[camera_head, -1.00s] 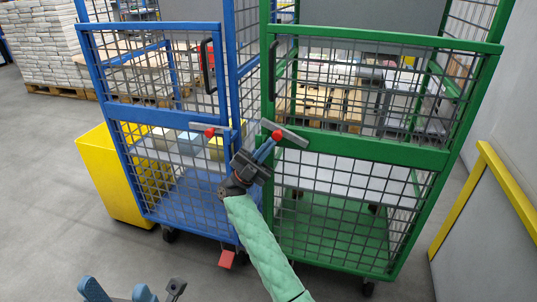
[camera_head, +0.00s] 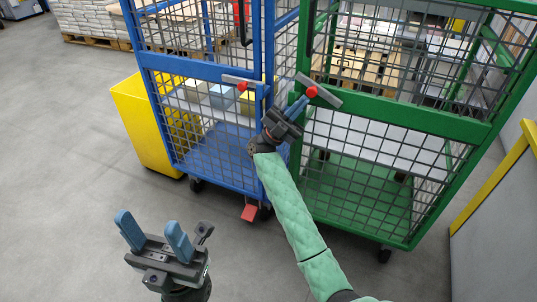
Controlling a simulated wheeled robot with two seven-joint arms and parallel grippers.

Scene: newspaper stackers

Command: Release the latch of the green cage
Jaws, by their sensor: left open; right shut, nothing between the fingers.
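The green cage (camera_head: 440,118) stands at the right, its gate closed across the front. Its latch (camera_head: 327,97), a tilted grey bar with a red knob (camera_head: 312,91), sits at the left end of the gate's middle green rail. My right gripper (camera_head: 301,104) is shut and empty, its blue fingertips just below and left of the red knob. I cannot tell whether they touch it. My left gripper (camera_head: 150,226) is open and empty over the floor at the lower left, well away from the cage.
A blue cage (camera_head: 205,68) stands close at the left of the green one, with its own latch (camera_head: 238,81) and a red pedal (camera_head: 249,212). A yellow bin (camera_head: 140,123) is beside it. A wall with a yellow rail (camera_head: 490,180) bounds the right. The left floor is clear.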

